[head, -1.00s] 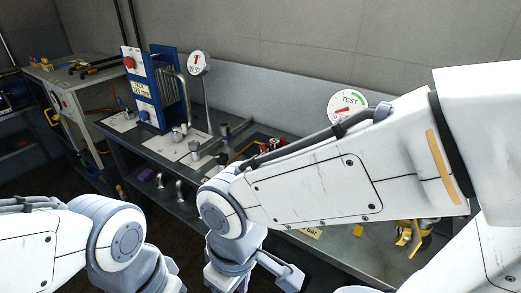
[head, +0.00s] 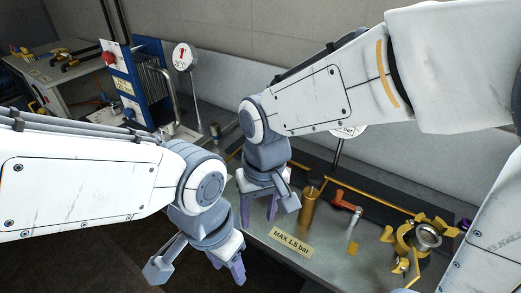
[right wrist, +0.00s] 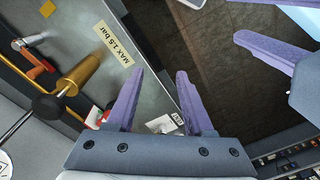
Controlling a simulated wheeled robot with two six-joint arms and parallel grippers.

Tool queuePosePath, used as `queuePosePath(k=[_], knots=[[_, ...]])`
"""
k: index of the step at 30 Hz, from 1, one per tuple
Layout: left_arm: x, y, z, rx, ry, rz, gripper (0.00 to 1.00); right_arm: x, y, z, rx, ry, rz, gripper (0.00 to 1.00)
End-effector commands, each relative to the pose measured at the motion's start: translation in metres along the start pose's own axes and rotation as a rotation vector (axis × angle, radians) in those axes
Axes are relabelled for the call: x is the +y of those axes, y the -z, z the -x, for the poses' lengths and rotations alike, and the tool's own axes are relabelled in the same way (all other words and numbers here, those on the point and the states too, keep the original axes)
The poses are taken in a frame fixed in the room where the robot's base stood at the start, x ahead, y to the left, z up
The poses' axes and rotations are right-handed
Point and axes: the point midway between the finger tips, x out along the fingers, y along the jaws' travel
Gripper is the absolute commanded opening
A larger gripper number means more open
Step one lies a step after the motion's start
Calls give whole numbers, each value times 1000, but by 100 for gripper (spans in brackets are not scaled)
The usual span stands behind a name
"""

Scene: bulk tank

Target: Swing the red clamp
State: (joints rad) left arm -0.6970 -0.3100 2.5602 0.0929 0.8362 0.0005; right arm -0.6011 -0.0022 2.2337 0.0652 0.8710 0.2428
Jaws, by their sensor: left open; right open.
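A red-orange lever (head: 345,200) on a steel stem stands over the bench, right of a brass cylinder (head: 308,208). It is the clearest red part in reach; I cannot tell if it is the clamp. It also shows in the right wrist view (right wrist: 38,60), at the upper left. My right gripper (head: 259,217) is open and empty, over the bench left of the brass cylinder. In the right wrist view its fingers (right wrist: 158,75) are apart with nothing between them. My left gripper (head: 198,272) is open and empty, lower, near the bench's front edge.
A yellow clamp (head: 402,240) sits around a steel ring at the bench's right. A "MAX 1.5 bar" label (head: 291,242) lies near the front edge. A blue plate unit (head: 122,85) and a dial (head: 184,56) stand at the back left. My left fingers are close to my right gripper.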

Motion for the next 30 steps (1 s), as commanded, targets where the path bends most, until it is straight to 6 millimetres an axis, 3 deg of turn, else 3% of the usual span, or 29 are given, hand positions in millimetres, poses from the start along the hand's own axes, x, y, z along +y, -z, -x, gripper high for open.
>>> queuePosePath(k=[1,6,9,12,16,20,30], knots=[[2,2,30,1,0,1,50,2,33,24,-7,-10,-93,52],[5,4,73,1,0,2,50,20,127,37,-10,-37,-399,52],[7,5,91,1,0,2,50,34,167,33,-9,-49,-546,52],[8,6,103,0,0,2,50,47,194,26,-6,-58,-653,52],[8,6,110,0,0,3,50,57,212,19,-3,-65,-730,52],[8,6,113,0,0,3,50,61,216,8,-4,-68,-752,52],[10,7,133,0,0,0,50,64,213,-50,-7,-69,-749,52]])
